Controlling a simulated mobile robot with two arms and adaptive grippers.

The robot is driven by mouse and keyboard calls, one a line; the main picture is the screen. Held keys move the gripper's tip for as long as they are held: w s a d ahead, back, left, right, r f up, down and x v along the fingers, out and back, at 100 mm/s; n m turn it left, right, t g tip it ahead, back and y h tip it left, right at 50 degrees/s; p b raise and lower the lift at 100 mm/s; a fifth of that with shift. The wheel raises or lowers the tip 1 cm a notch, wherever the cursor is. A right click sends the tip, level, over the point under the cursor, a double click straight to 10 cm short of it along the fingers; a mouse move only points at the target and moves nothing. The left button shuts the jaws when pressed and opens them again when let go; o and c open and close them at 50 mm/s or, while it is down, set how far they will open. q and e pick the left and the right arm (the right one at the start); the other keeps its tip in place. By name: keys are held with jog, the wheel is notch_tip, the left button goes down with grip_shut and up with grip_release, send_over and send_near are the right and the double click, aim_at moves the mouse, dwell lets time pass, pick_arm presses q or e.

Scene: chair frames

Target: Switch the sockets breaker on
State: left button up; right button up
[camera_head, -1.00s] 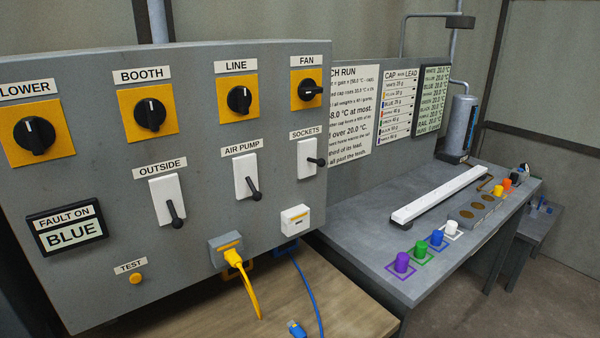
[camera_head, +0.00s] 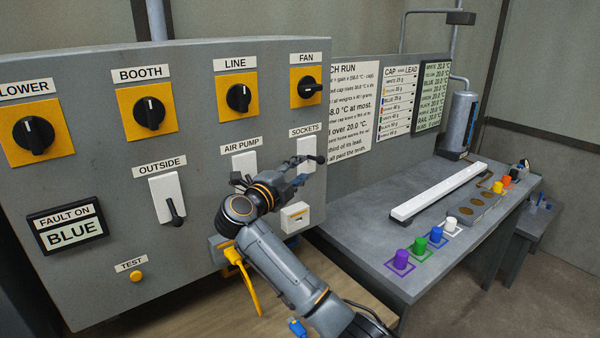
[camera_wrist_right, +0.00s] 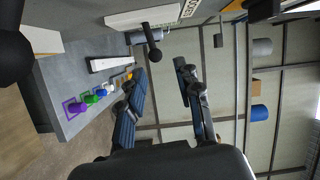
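The sockets breaker (camera_head: 309,148) is a white plate on the grey panel under the SOCKETS label. Its black lever (camera_head: 318,160) sticks outward from the plate. My right gripper (camera_head: 295,178) is in front of the panel, just left of and below that lever. In the right wrist view the gripper (camera_wrist_right: 160,72) is open, its two fingers apart and empty. The lever's round knob (camera_wrist_right: 155,55) shows just beyond the fingertips, in line with the gap between them. I cannot tell whether a finger touches it. My left gripper is not in view.
The air pump breaker (camera_head: 244,164) is partly hidden behind my right gripper. A white socket box (camera_head: 295,218) sits below the sockets breaker. A yellow cable (camera_head: 243,270) hangs from the panel by my forearm. The bench (camera_head: 345,238) at right holds coloured weights.

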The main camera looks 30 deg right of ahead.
aim_at(318, 161)
jog(key=shift+g, duration=0.4)
jog(key=b+x, duration=0.1)
jog(key=x, duration=0.2)
jog(key=b+x, duration=0.1)
jog(key=x, duration=0.2)
jog(key=shift+d+f, duration=0.25)
jog(key=shift+d, duration=0.15)
jog(key=shift+w+d, duration=0.3)
jog(key=shift+d, duration=0.3)
jog(key=c, duration=0.6)
